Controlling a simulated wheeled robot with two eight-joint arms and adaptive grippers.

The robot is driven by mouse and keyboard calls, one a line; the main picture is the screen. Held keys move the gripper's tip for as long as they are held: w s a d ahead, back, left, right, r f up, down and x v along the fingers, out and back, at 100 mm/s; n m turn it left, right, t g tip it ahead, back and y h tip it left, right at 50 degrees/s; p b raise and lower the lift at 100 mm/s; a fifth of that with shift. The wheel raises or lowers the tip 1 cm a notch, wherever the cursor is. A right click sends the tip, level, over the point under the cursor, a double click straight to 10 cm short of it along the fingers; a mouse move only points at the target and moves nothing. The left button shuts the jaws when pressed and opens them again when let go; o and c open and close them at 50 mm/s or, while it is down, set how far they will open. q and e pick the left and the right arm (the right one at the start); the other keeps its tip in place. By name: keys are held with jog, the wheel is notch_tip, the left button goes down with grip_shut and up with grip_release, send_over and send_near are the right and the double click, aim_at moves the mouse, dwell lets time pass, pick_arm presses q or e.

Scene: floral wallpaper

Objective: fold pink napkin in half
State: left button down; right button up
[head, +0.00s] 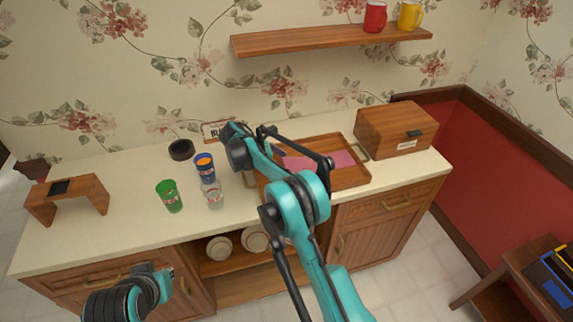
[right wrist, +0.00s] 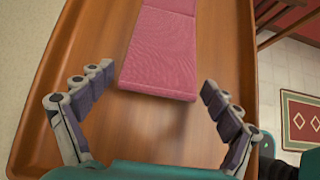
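The pink napkin (head: 338,160) lies flat in the brown wooden tray (head: 354,183) on the counter. In the right wrist view the napkin (right wrist: 165,50) is a long strip with a crosswise crease near the top edge; its far end is out of frame. My right gripper (right wrist: 158,77) is open and empty, with its fingers spread on either side of the napkin's near end. I cannot tell whether they touch it. In the head view my right arm hides part of the napkin and tray. My left arm shows at the bottom left, without visible fingers.
A wooden box (head: 392,130) stands right of the tray. Left of it are a clear glass (head: 212,194), a green cup (head: 169,196), a blue cup (head: 205,168) and a black round item (head: 181,150). A wooden stand (head: 67,198) is far left. A shelf (head: 330,39) hangs above.

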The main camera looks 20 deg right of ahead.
jog(key=c, duration=0.4)
jog(key=shift+o, duration=0.2)
jog(key=shift+r, duration=0.15)
